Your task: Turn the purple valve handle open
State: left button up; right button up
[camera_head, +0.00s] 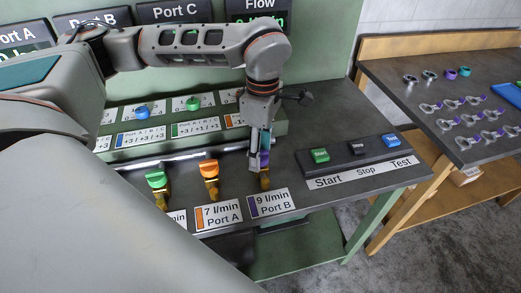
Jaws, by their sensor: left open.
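My left arm reaches across from the left, and my left gripper (259,160) points down at the rightmost valve. The gripper is open, with its fingers around or right beside the purple valve handle (265,158). The handle is mostly hidden by the fingers, so I cannot tell its angle or whether they touch it. The brass valve body (265,181) shows just below the fingers, behind the label "9 l/min Port B" (270,203). My right gripper is not in view.
A green valve handle (156,179) and an orange one (209,169) stand to the left. A panel with Start, Stop and Test buttons (357,150) lies to the right. A second table (400,75) with several metal parts stands farther right. Knobs (142,112) line the shelf behind.

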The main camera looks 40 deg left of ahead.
pick_arm(q)
jog(key=shift+f, duration=0.1)
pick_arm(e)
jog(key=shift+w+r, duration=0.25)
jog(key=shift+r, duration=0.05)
pick_arm(q)
jog(key=c, duration=1.1)
